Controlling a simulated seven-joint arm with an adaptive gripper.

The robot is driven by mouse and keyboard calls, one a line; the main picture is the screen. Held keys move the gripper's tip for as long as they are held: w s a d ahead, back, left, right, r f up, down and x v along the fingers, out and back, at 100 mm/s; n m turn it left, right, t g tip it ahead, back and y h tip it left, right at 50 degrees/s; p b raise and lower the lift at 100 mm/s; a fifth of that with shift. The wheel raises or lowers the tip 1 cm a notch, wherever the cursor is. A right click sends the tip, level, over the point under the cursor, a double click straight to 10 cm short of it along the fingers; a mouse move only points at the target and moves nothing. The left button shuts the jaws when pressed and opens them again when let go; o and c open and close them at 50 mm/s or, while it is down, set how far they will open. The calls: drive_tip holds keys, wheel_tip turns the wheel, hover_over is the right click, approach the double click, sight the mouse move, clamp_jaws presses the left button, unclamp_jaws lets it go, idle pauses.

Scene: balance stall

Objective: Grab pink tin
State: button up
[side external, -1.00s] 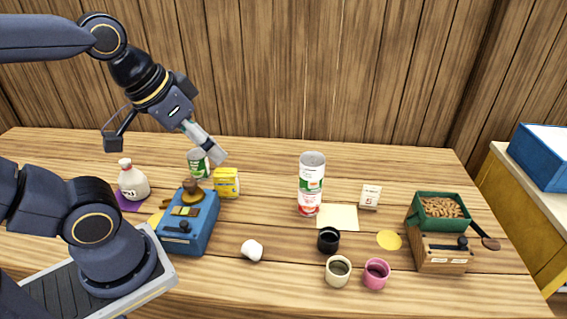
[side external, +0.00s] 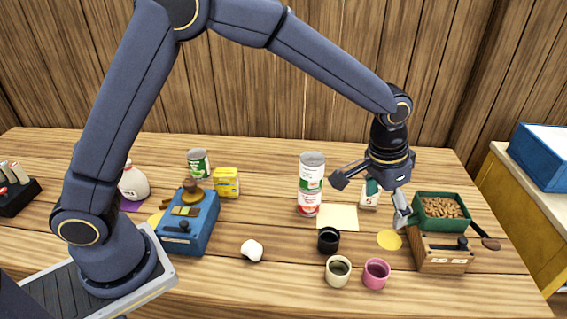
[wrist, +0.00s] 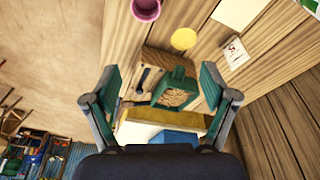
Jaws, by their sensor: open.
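The pink tin (side external: 376,273) is a small open cup standing upright on the table near its front edge, right of a cream cup (side external: 338,271). It also shows in the wrist view (wrist: 146,8), cut by the top edge. My gripper (side external: 390,203) is open and empty, above and behind the pink tin, close to the green tray of nuts (side external: 425,222). In the wrist view the spread fingers (wrist: 160,80) frame the green tray, with the pink tin beyond them.
A black cup (side external: 328,239) stands behind the cream cup. A yellow disc (side external: 389,240) lies behind the pink tin, and the wooden box (side external: 440,262) is to its right. Tall stacked cans (side external: 311,170) and a small white card (side external: 369,200) stand farther back. A white piece (side external: 252,250) lies left.

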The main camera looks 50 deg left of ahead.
wheel_tip(320, 180, down, 4)
drive_tip(key=s+d, duration=0.2)
approach(377, 270)
drive_tip(key=shift+g, duration=0.3)
drive_tip(key=shift+s+d+f, duration=0.1)
drive_tip(key=shift+d+f, duration=0.15)
drive_tip(key=shift+f, duration=0.85)
drive_tip(key=shift+w+d+f, duration=0.1)
drive_tip(key=shift+d+f, duration=0.15)
drive_tip(key=shift+f, duration=0.8)
drive_tip(key=shift+s+d+f, duration=0.1)
drive_tip(key=shift+d+f, duration=0.15)
drive_tip(key=shift+f, duration=0.85)
drive_tip(key=shift+c, duration=0.5)
drive_tip(key=c, duration=1.2)
